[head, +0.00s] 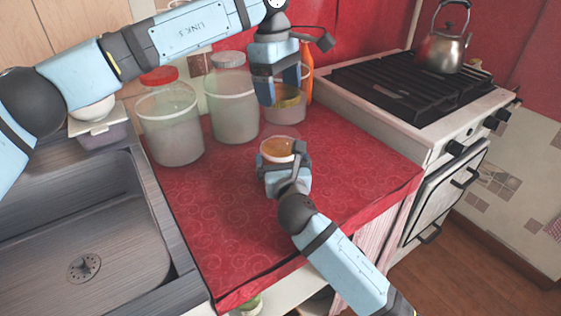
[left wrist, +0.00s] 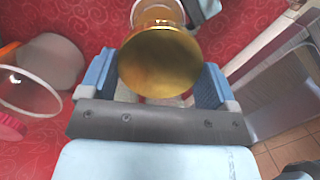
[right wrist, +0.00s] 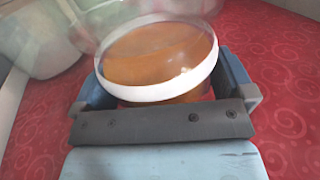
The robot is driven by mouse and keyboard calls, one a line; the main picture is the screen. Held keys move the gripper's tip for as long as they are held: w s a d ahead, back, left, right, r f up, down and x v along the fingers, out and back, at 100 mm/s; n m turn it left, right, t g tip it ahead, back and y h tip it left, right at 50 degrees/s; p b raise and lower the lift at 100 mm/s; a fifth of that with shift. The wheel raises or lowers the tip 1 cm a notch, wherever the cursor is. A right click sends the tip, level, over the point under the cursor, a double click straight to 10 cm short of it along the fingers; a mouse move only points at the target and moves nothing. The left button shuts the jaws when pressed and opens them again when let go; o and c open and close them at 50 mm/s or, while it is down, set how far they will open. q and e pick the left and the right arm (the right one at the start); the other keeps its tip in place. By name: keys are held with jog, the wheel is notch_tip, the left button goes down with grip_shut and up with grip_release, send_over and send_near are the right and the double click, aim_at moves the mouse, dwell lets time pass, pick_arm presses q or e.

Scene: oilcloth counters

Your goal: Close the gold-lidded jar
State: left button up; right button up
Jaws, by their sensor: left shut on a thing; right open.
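A clear jar with a white rim and orange contents (head: 278,147) stands on the red counter, its top uncovered. It fills the middle of the right wrist view (right wrist: 160,60). My right gripper (head: 284,170) is open, with its fingers on either side of this jar; I cannot tell whether they touch it. My left gripper (head: 278,90) is shut on the gold lid (left wrist: 160,60), higher up and behind the jar in the head view. In the left wrist view the jar's white rim (left wrist: 160,8) shows partly, beyond the lid, which hides the rest.
Large clear jars (head: 172,130) (head: 232,105) and a smaller container (head: 286,110) stand at the back of the counter (head: 240,200), near an orange bottle (head: 307,70). A sink (head: 90,240) lies left; a stove with a kettle (head: 443,50) is right.

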aim_at(280, 121)
jog(key=c, duration=0.9)
pick_arm(q)
jog(key=shift+f, duration=2.5)
pick_arm(e)
jog(key=shift+c, duration=0.2)
pick_arm(q)
jog(key=shift+f, duration=0.15)
jog(key=shift+f, duration=0.75)
jog(key=shift+f, duration=0.6)
